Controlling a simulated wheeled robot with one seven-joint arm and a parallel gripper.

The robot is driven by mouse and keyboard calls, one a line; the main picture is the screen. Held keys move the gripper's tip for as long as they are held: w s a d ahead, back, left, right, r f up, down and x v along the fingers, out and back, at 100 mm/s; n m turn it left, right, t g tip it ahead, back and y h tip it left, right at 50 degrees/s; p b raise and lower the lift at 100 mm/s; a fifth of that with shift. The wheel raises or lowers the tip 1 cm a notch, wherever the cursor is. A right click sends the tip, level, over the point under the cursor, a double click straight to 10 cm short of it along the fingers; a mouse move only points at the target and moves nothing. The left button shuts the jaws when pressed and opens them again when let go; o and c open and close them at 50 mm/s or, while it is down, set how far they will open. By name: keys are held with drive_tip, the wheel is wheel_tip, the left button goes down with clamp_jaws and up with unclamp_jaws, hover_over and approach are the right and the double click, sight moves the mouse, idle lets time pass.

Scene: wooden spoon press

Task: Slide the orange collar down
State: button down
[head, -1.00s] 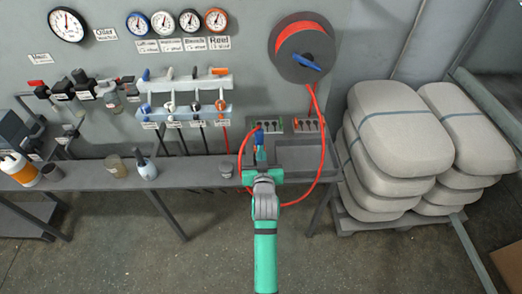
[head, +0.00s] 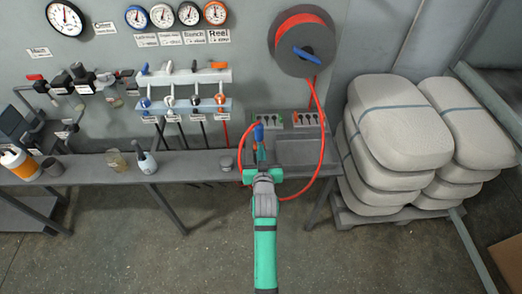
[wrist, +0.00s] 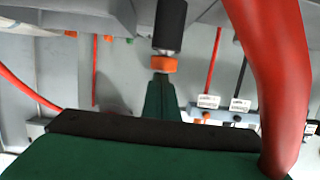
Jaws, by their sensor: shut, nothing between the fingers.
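The orange collar (wrist: 164,64) shows in the wrist view, at the end of a silver and black fitting (wrist: 169,25). My green gripper (wrist: 161,82) is shut and empty. Its fingertips are right by the collar, in line with it in the wrist view; I cannot tell whether they touch it. In the head view my gripper (head: 261,152) is over the bench, close to a blue upright part (head: 258,131). The collar itself cannot be made out in the head view.
A red hose (head: 321,130) loops from the wall reel (head: 302,44) around my gripper; it crosses close on the right in the wrist view (wrist: 268,70). The bench (head: 190,163) carries a cup, jar and bottle to the left. Stacked sacks (head: 400,120) stand right.

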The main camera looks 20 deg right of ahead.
drive_tip(key=shift+s+f, duration=0.1)
drive_tip(key=shift+f, duration=0.15)
drive_tip(key=v, duration=1)
drive_tip(key=shift+s+r, duration=0.3)
drive_tip(key=shift+r, duration=0.05)
drive_tip(key=shift+a, duration=0.1)
drive_tip(key=s+a+f+n+y, duration=0.1)
drive_tip(key=s+a+f, duration=0.2)
drive_tip(key=s+a, duration=0.35)
drive_tip(key=s+a+f+y, duration=0.1)
drive_tip(key=s+a+f, duration=0.25)
drive_tip(key=s, duration=0.55)
drive_tip(key=s+a+r+n+y, duration=0.1)
drive_tip(key=s+a+r, duration=0.1)
drive_tip(key=s, duration=0.7)
drive_tip(key=s+a+r+n+y, duration=0.1)
drive_tip(key=s+a+r, duration=0.2)
drive_tip(key=s, duration=0.7)
drive_tip(key=shift+s+a+r+t, duration=0.3)
drive_tip(key=shift+a+r+t, duration=0.1)
drive_tip(key=shift+a, duration=0.5)
